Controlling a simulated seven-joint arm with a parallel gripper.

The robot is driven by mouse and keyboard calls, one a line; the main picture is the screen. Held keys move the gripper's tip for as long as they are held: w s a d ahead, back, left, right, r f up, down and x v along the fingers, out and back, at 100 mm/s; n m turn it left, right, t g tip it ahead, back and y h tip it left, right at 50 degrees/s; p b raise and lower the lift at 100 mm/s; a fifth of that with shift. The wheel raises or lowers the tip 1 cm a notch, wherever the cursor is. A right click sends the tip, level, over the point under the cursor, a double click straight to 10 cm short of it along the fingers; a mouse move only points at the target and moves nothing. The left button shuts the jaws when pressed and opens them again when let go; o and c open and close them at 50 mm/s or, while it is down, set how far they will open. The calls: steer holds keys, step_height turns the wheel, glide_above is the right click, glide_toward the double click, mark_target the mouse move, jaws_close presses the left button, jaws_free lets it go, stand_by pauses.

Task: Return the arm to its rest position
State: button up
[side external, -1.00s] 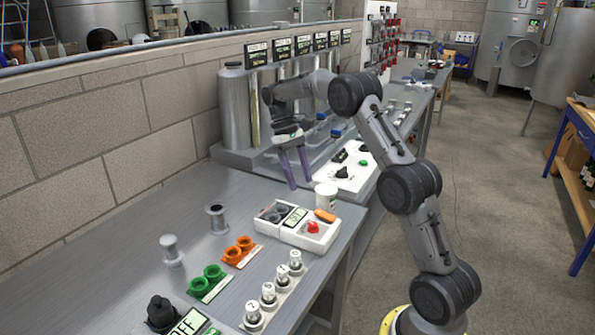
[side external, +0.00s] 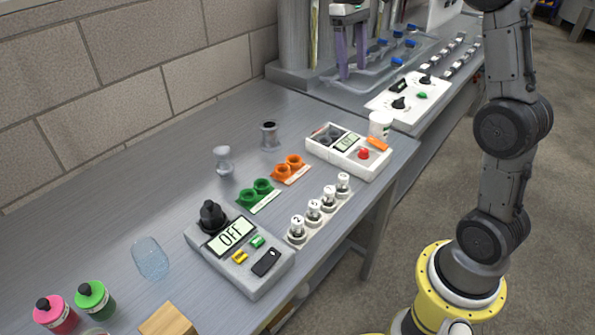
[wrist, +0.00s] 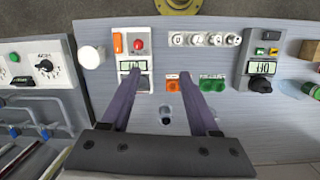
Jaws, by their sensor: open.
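My gripper (side external: 352,73) shows in the side view at the top, with two long purple fingers pointing down. It hangs in front of the filling station at the back of the bench. In the wrist view my gripper (wrist: 160,73) has its fingers well apart, and nothing is held between them. The grey bench (wrist: 150,110) shows beyond the fingers. My arm rises from its yellow base at the right of the side view; its upper part is cut off by the top edge.
A white box with a red button (side external: 363,154), orange cups (side external: 288,168), green cups (side external: 256,191), numbered weights (side external: 313,211) and an OFF display unit (side external: 240,258) stand on the bench. A white knob panel (side external: 407,99) lies right of the gripper. Bottles (side external: 94,300) stand at front left.

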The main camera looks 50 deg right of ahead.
steer(key=s+a+r+n+t, duration=0.2)
steer(key=s+a+r+t, duration=0.2)
steer(key=s+a, duration=0.75)
steer(key=s+a+f+t, duration=0.1)
steer(key=s+f+t, duration=0.2)
steer(key=s+f, duration=0.6)
steer(key=shift+s+a+f+m, duration=0.15)
steer(key=shift+a+f+m, duration=0.25)
steer(key=shift+f, duration=0.45)
